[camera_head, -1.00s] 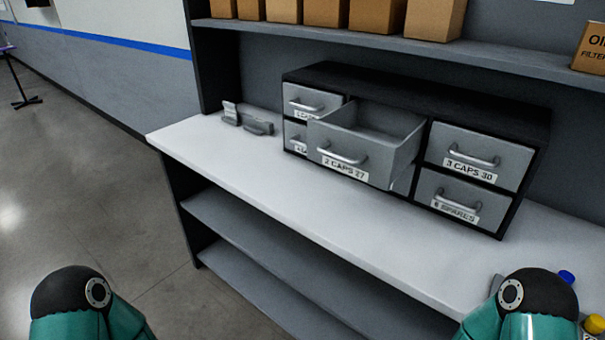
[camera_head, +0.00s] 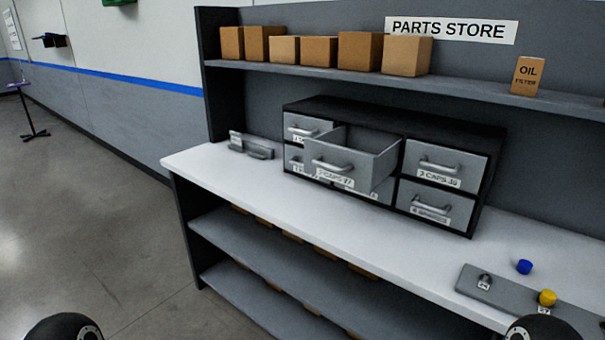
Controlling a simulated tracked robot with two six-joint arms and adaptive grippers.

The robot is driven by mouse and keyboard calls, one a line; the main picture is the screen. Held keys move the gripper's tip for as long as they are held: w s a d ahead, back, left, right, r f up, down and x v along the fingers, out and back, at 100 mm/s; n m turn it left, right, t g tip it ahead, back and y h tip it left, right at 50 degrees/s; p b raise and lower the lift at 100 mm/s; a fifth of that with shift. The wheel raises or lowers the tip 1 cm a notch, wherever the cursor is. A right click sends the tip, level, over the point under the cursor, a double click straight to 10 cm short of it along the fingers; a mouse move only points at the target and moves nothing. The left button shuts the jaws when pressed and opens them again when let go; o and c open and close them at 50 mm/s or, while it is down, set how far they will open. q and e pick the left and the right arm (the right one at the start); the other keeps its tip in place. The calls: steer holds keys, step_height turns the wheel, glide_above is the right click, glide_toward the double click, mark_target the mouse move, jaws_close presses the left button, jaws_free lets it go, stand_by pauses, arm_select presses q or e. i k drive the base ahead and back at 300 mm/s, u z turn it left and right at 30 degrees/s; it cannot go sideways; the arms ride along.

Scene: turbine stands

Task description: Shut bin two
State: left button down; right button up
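Bin two, a grey drawer labelled "2 CAPS 27" (camera_head: 333,158), is pulled far out of the top middle slot of a black drawer cabinet (camera_head: 400,112). It has a silver bar handle and its inside looks empty where I can see it. The other drawers are shut: "3 CAPS 30" (camera_head: 446,166) at top right, "6 SPARES" (camera_head: 434,204) below it, and two at the left. Neither gripper shows; only dark rounded parts of my arms appear at the bottom edge.
The cabinet stands on a white bench (camera_head: 240,185). A grey holder (camera_head: 250,147) is left of it. At the right are a grey tray (camera_head: 500,288), a blue cap (camera_head: 524,267) and a yellow cap (camera_head: 547,297). An upper shelf (camera_head: 340,78) holds boxes. The bench's front middle is clear.

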mark_target(355, 157)
steer(key=z, duration=0.15)
steer(key=i, duration=0.9)
steer(key=u, duration=0.1)
